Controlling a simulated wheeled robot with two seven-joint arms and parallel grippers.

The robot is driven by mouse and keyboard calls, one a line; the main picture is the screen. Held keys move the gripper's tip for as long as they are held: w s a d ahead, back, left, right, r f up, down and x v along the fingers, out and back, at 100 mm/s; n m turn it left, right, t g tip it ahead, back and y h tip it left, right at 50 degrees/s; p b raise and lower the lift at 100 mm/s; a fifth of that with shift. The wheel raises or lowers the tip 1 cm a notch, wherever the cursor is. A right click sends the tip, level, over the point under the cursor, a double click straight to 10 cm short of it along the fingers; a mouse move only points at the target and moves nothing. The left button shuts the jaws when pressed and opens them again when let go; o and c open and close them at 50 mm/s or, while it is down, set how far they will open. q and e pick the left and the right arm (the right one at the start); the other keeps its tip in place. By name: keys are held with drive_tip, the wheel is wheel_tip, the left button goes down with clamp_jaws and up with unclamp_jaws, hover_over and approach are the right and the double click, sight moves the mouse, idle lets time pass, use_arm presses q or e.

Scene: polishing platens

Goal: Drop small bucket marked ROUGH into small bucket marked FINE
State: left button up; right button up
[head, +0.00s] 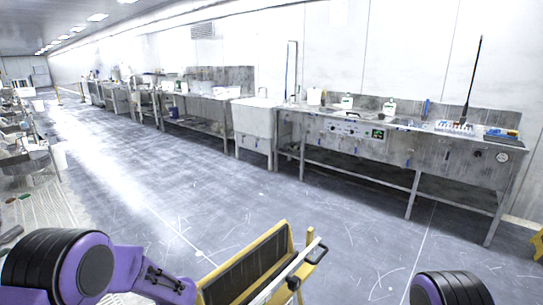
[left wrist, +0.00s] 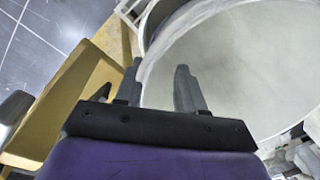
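No ROUGH or FINE marking is readable in either view, so I cannot tell which bucket is which. In the left wrist view, a large round pale vessel (left wrist: 245,70) with a light rim fills the upper right. My left gripper (left wrist: 158,88) has its two dark fingers apart, with part of the vessel's rim showing between them. I cannot tell whether they touch it. In the head view my left arm comes in at the lower left, with its gripper out of frame. My right gripper is not in view.
A yellow frame with a dark panel and a bar handle (head: 260,265) stands close in front. A long metal bench (head: 400,140) with small white containers (head: 314,96) runs along the wall beside a white sink (head: 253,118). The grey floor between is clear.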

use_arm(q)
wheel_tip(320, 180, up, 10)
drive_tip(key=shift+d+r, duration=0.25)
drive_tip(key=shift+d, duration=0.2)
